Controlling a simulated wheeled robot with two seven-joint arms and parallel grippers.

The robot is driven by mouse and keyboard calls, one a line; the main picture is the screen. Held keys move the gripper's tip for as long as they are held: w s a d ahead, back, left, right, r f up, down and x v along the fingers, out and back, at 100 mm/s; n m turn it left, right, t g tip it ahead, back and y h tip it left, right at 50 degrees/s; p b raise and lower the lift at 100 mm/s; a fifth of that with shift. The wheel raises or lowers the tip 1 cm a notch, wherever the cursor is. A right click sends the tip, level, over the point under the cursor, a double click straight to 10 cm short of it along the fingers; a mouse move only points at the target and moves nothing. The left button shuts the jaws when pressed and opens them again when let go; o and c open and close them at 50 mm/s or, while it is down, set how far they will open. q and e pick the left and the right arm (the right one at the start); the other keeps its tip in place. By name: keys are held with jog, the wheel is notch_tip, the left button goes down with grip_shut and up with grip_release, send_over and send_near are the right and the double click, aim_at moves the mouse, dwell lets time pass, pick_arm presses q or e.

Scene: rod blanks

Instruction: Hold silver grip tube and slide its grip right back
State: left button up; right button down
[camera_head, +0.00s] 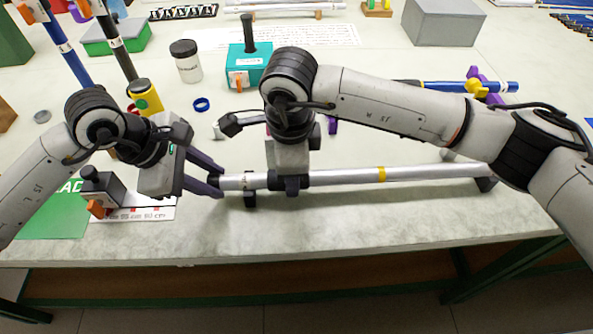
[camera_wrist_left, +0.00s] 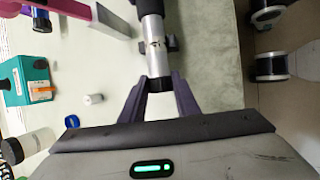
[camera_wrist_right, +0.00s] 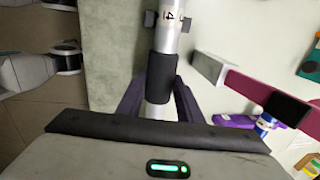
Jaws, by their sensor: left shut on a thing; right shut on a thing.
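The silver tube (camera_head: 340,177) lies level along the front of the table, with a yellow band near its middle. Its black grip (camera_head: 290,184) is a sleeve around the tube towards the left end. My left gripper (camera_head: 220,184) is shut on the tube's left end; in the left wrist view its fingers (camera_wrist_left: 160,86) clasp the tube (camera_wrist_left: 158,62) by a dark end. My right gripper (camera_wrist_right: 159,100) reaches down over the tube and is shut on the grip (camera_wrist_right: 161,78), which sticks out between its fingers. My right wrist hides part of the tube in the head view.
Dark supports (camera_head: 250,199) stand under the tube. A teal block (camera_head: 250,63), a white jar (camera_head: 186,62) and a blue ring (camera_head: 201,104) are behind. A blue rod (camera_head: 450,86) lies behind my right arm.

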pick_arm(q)
jog(key=shift+d, duration=0.25)
pick_arm(e)
jog(key=c, duration=1.4)
grip_release()
jog(key=shift+a+r, duration=0.1)
jog(key=shift+a, duration=0.1)
pick_arm(q)
jog(key=shift+a, duration=0.1)
pick_arm(e)
jog(key=shift+o, duration=0.9)
jog(key=shift+d, duration=0.1)
notch_tip(320, 180, up, 12)
jog(key=s, duration=0.1)
jog(key=shift+s, duration=0.3)
pick_arm(q)
jog(key=o, duration=1.2)
